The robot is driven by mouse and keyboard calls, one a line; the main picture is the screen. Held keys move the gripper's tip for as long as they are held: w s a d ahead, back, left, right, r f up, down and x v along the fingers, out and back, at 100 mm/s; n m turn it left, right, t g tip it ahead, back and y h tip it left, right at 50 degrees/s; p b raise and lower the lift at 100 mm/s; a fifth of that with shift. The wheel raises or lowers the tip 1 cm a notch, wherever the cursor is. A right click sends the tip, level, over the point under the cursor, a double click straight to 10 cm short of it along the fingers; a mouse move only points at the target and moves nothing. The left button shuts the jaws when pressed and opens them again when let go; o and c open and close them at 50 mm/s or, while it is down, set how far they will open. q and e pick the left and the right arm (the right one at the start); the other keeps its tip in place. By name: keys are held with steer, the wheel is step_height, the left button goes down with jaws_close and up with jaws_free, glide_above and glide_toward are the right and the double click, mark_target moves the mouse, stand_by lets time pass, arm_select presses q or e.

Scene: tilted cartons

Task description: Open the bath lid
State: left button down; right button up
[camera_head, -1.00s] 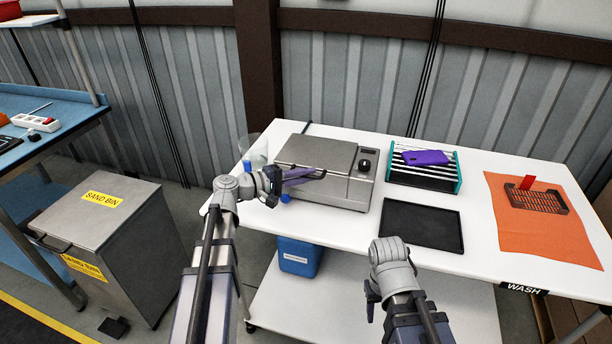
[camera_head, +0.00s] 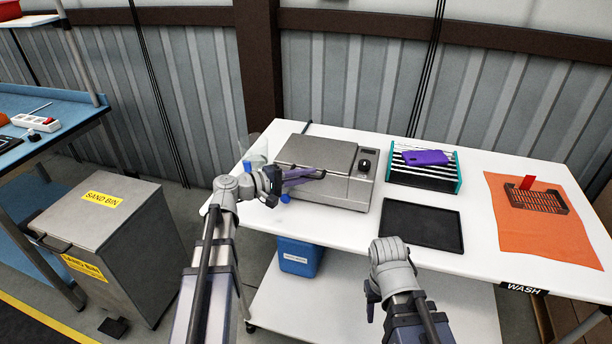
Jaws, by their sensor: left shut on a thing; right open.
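The bath (camera_head: 340,191) is a steel box on the white table, with a dark knob and small display at its right. Its flat lid (camera_head: 317,152) lies level over the left part of the top and looks closed. My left gripper (camera_head: 318,174) is at the lid's front edge, its fingers pointing right. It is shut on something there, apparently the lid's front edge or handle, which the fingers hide. My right gripper (camera_head: 372,296) is low in front of the table, away from the bath; its fingers are mostly hidden behind its wrist.
Right of the bath stand a rack (camera_head: 424,177) with a purple item (camera_head: 426,157) on top, a black tray (camera_head: 421,224) and an orange mat (camera_head: 540,230) with a dark basket (camera_head: 536,198). A clear container (camera_head: 256,152) stands left. A sand bin (camera_head: 112,240) is at left.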

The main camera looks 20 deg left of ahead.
stand_by(0.3)
arm_select(q)
steer(key=w+r+n+g+y+p, duration=0.2)
steer(key=w+r+n+g+p, duration=0.25)
steer(key=r+p, duration=1.4)
steer(key=w+r+n+g+y+p, duration=0.1)
steer(key=w+g+p, duration=0.3)
steer(key=w+p, duration=0.9)
steer(key=shift+w+d+r+p, duration=0.3)
steer(key=shift+w+r+p, duration=0.15)
steer(key=shift+r, duration=0.2)
steer(key=shift+n, duration=0.25)
